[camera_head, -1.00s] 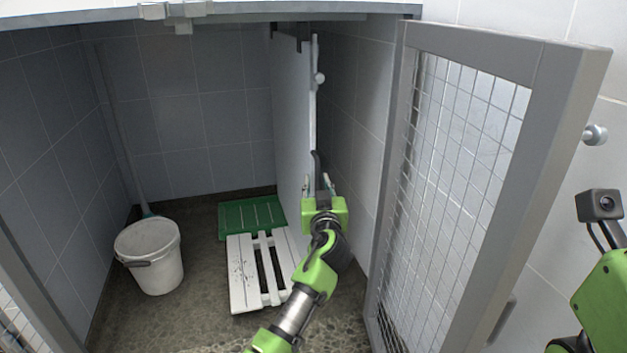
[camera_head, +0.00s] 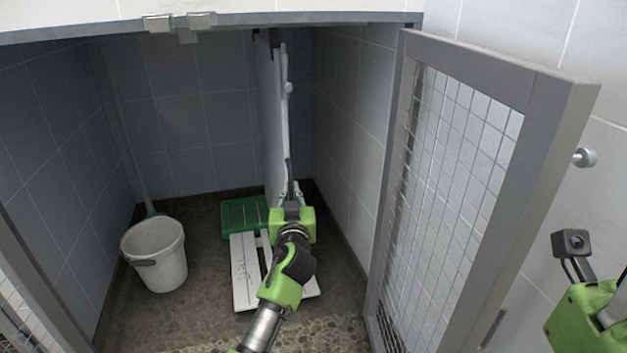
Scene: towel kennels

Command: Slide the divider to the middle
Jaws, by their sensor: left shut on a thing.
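The divider (camera_head: 272,120) is a tall grey panel seen nearly edge-on. It hangs in the kennel, right of its middle, with a pale front edge and a round knob (camera_head: 288,87). My left gripper (camera_head: 291,196) is at the lower front edge of the divider, shut on what looks like its dark handle (camera_head: 290,170). The fingers and the exact grip are partly hidden by the gripper body. Part of my right arm shows at the lower right edge; its gripper fingers are out of view.
A white bucket (camera_head: 156,262) stands on the left of the floor, with a pole leaning behind it. The mesh door (camera_head: 455,160) stands open at the right.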

